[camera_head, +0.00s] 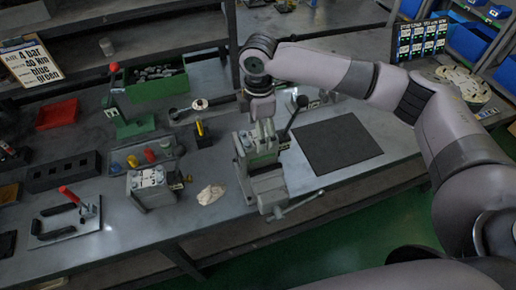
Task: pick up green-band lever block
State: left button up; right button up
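The lever block (259,160) has a grey body with a green band and stands at the vise (268,190), near the bench's front edge. Its dark lever slants up to the right and ends in a black knob (301,101). My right gripper (264,132) points down from above, with its fingers at the top of the block. The fingers look close together, but I cannot tell whether they are closed on the block. The gripper hides part of the block's top. My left gripper is not in view.
Another valve block (152,188) with coloured caps stands left of the vise, with a crumpled cloth (211,194) between. A black mat (337,143) lies clear at right. A green bin (157,85), a red tray (57,114) and a red-handled lever piece (117,85) stand at back left.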

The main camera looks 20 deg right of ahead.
notch_tip(320, 180, down, 4)
jog(key=shift+s+a+r+p, duration=0.1)
jog(key=shift+r+p, duration=0.05)
jog(key=shift+p, duration=0.65)
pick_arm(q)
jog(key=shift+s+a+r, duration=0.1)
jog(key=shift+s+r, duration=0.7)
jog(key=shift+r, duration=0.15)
pick_arm(e)
jog(key=shift+f, duration=0.55)
jog(key=shift+c, duration=0.5)
grip_shut()
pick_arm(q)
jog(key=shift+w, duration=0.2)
pick_arm(e)
jog(key=shift+r, duration=0.15)
